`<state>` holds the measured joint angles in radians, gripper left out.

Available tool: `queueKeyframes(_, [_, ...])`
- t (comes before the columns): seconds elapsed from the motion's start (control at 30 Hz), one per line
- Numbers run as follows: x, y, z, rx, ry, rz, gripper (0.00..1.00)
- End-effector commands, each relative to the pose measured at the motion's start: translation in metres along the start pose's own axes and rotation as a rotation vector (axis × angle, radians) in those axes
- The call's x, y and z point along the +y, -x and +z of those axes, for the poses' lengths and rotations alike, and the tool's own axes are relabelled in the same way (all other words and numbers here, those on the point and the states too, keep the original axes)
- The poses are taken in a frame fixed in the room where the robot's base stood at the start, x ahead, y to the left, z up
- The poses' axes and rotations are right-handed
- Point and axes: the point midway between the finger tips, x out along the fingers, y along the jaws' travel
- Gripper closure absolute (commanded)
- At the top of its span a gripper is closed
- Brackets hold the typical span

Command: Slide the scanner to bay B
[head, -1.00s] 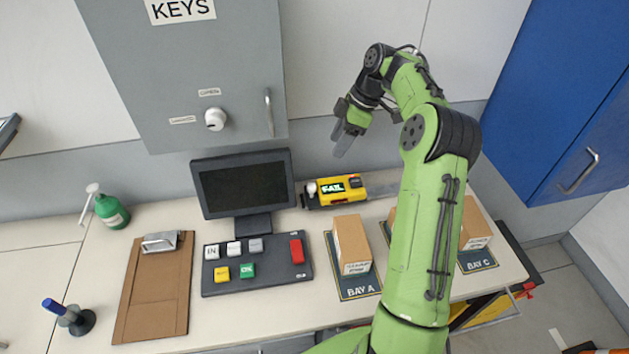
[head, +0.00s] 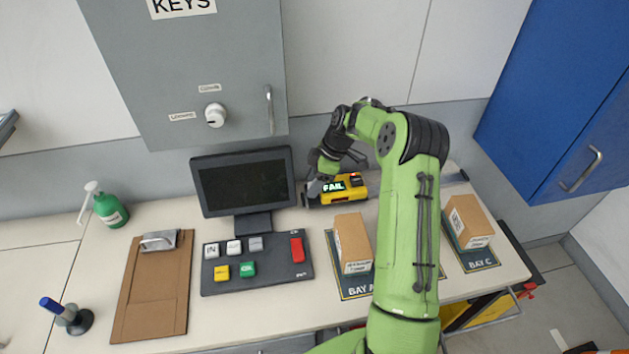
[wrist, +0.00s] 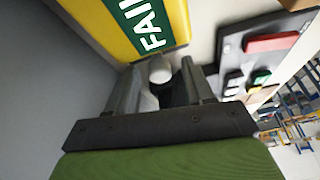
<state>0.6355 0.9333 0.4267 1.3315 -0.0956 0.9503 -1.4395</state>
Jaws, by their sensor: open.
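The yellow scanner (head: 349,194) with a green FAIL screen sits on a dark rail at the back of the bench, behind the bay A mat (head: 352,288). It also shows close up in the wrist view (wrist: 132,22). My gripper (head: 314,190) is down at the scanner's left end. In the wrist view its fingers (wrist: 160,85) are apart, with a pale round knob (wrist: 159,72) between them. I cannot tell whether the fingers touch the knob. My arm hides bay B and anything on it.
Cardboard boxes stand on bay A (head: 352,243) and bay C (head: 468,222). A monitor (head: 244,183) stands just left of my gripper, with a button panel (head: 257,262) in front. The grey key cabinet (head: 185,70) hangs above. The rail's right end (head: 455,177) looks clear.

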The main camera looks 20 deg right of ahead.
Motion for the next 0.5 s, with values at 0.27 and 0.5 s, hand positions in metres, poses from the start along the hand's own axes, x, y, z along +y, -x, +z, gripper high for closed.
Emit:
queueKeyframes(0.27, [0.0001, 0.0005, -0.0001, 0.000, 0.000, 0.000, 0.82])
queueKeyframes(0.5, [0.0000, 0.0006, -0.0001, 0.000, 0.000, 0.000, 1.00])
